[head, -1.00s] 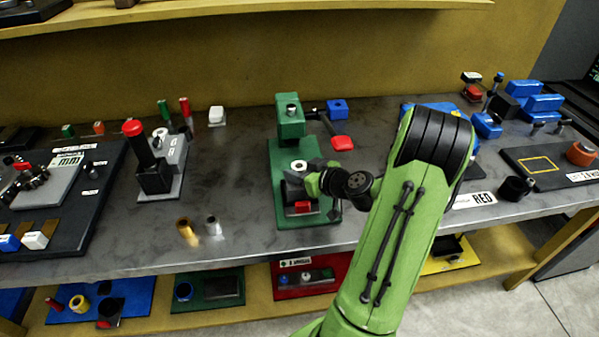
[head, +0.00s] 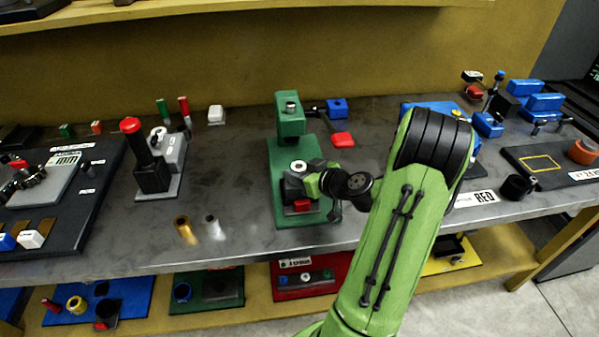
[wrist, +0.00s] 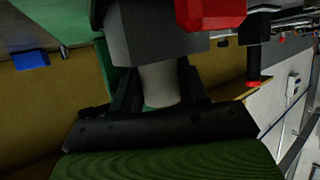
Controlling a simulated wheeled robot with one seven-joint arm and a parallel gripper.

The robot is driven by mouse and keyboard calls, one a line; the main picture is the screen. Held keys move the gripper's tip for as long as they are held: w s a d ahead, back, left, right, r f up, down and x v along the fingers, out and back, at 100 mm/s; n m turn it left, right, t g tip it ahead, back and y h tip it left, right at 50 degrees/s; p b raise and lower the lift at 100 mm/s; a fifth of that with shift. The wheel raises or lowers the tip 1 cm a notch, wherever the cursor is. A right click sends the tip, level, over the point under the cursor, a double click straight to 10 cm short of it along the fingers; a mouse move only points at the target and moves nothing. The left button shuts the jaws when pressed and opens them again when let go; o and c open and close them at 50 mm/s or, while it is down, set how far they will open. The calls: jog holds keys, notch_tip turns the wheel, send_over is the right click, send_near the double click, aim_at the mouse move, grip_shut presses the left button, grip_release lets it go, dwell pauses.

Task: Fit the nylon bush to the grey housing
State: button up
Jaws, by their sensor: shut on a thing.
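In the wrist view my gripper (wrist: 160,92) is shut on a pale, off-white cylinder, the nylon bush (wrist: 160,84). The bush's far end meets or passes behind a grey block, which looks like the grey housing (wrist: 145,40); I cannot tell whether it is inside or only against it. In the head view my gripper (head: 312,184) is at the dark fixture on the green stand (head: 279,150). A pale ring with a dark bore (head: 299,166) shows just above the fixture. The fingertips are largely hidden there.
A red block (wrist: 210,12) sits close by the grey block; it shows low on the fixture (head: 302,205) in the head view. The green press head (head: 290,118) rises behind. A brass sleeve (head: 186,230) and a silver sleeve (head: 213,228) stand left on the bench.

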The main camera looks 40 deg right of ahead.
aim_at(299, 166)
jog(key=shift+r+p, duration=1.35)
jog(key=shift+r, duration=1.1)
jog(key=shift+w+r, duration=0.1)
